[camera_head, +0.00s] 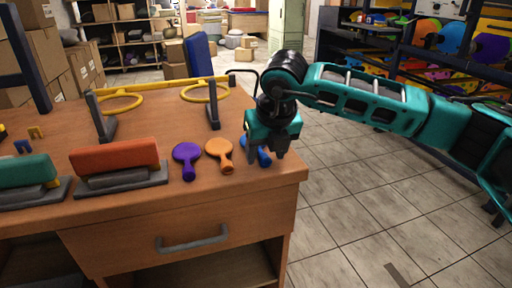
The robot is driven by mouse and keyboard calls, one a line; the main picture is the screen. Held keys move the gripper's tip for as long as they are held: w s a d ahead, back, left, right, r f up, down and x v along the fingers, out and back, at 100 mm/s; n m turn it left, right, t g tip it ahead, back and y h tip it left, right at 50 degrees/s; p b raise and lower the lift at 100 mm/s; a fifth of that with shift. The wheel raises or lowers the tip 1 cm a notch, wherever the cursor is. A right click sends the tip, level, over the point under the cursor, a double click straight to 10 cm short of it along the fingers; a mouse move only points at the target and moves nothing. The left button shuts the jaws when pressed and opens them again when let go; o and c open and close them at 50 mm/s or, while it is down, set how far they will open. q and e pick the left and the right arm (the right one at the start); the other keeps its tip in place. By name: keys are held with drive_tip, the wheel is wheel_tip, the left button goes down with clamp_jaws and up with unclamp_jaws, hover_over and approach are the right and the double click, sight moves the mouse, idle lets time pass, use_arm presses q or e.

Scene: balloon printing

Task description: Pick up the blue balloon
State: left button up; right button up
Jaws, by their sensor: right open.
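The blue balloon (263,157) lies flat near the right end of the wooden table, partly hidden by my right gripper. My right gripper (266,155) points down over it with the fingers apart; I cannot tell whether they touch it. The orange balloon (220,154) lies just left of it, and the purple balloon (187,158) lies further left. My left gripper is not in view.
The wooden table (240,195) has its right edge close to the blue balloon. An orange-red block press (115,156) and a green one (25,171) stand left. Yellow rings (205,93) on dark posts stand behind. The tiled floor right is clear.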

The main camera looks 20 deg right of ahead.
drive_tip(key=shift+w+f, duration=0.15)
drive_tip(key=shift+f, duration=0.25)
drive_tip(key=c, duration=0.9)
drive_tip(key=shift+r, duration=0.15)
